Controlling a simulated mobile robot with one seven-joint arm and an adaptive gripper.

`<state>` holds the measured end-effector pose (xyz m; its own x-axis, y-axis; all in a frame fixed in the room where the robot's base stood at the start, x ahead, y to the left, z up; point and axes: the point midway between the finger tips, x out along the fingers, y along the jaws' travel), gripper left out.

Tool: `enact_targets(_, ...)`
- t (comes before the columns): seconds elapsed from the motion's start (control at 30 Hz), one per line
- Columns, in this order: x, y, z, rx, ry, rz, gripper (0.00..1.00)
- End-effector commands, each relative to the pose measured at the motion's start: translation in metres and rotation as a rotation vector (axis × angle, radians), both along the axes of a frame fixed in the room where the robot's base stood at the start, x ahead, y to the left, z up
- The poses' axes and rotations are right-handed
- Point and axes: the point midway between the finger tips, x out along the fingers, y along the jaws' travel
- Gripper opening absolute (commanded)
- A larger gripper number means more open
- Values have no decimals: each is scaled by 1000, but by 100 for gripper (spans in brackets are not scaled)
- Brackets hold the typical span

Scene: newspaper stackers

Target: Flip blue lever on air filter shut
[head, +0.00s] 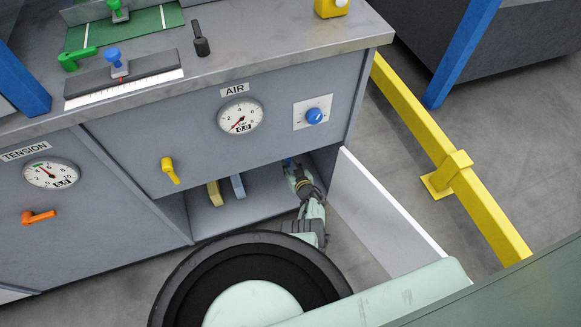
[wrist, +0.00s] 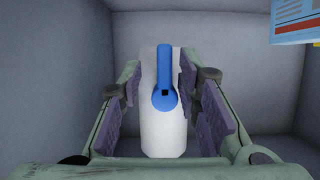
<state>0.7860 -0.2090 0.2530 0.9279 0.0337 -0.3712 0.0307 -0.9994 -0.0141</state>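The air filter (wrist: 163,135) is a white cylinder in the middle of the wrist view. Its blue lever (wrist: 164,70) points straight up in that picture from a round blue hub with a dark square at its centre. My gripper (wrist: 160,82) is open, with one purple-padded finger on each side of the filter. The right pad overlaps or nearly touches the filter's edge; contact cannot be told. In the head view my gripper (head: 296,174) is inside the open cabinet below the AIR gauge. A speck of blue (head: 289,162) shows at its tip; the filter is otherwise hidden there.
The white cabinet door (head: 380,215) stands open right of my arm. The cabinet's grey walls (wrist: 50,70) surround the gripper. A yellow block (head: 215,193) and a blue-grey block (head: 238,187) are left of it. A yellow rail (head: 420,140) runs beyond the door.

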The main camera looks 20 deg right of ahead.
Motion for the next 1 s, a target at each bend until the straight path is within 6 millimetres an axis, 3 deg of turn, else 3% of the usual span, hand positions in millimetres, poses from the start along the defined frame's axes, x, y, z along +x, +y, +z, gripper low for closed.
enact_targets(0.53,-18,-5,-6,-3,16,3,32)
enact_targets(1.0,-49,0,11,4,6,0,32)
